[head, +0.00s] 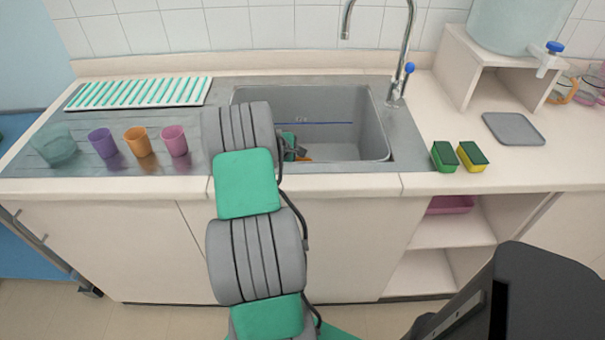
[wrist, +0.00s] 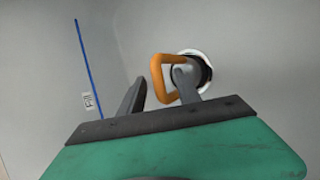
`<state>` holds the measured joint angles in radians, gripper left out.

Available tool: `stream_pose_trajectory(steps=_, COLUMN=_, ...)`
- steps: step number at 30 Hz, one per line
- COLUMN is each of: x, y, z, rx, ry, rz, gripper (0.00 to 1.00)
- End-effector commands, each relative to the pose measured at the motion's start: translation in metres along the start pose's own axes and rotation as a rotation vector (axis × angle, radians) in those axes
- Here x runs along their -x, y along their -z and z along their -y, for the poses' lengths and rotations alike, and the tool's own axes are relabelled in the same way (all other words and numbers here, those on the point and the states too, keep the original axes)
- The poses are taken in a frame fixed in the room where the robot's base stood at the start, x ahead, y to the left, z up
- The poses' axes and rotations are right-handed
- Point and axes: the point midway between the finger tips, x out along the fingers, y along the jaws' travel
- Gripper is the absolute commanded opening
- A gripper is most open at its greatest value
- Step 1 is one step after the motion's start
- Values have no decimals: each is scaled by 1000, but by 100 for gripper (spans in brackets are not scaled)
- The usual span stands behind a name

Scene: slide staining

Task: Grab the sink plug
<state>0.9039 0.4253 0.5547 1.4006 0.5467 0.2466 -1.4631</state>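The sink plug has an orange loop handle (wrist: 157,78) in the wrist view. It stands at the round drain (wrist: 207,72) with its pale ring; the plug body is mostly hidden behind my right finger. My gripper (wrist: 161,74) is open, with its two grey fingers apart. The handle's outer bar lies between the fingers, and the right finger overlaps the loop's opening. I cannot tell whether a finger touches it. In the head view my gripper (head: 296,150) is low in the sink (head: 350,135), and a bit of the orange handle (head: 305,159) shows beside it.
Sink walls surround my gripper, with a blue line (head: 313,123) on the back wall. The faucet (head: 409,50) stands behind at right. Purple (head: 103,142), orange (head: 138,141) and pink (head: 174,140) cups stand left of the sink. Two sponges (head: 457,157) lie to the right.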

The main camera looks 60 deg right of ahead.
Motion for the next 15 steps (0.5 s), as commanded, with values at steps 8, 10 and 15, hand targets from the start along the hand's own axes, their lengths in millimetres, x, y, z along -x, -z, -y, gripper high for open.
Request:
stream_pose_trajectory(steps=8, x=0, y=0, z=0, rx=0, ry=-1, rz=-1, gripper=30)
stream_pose_trajectory(steps=10, x=1, y=0, z=0, rx=0, ry=-1, rz=-1, gripper=24)
stream_pose_trajectory(steps=15, x=1, y=0, z=0, rx=0, ry=0, rz=0, gripper=10)
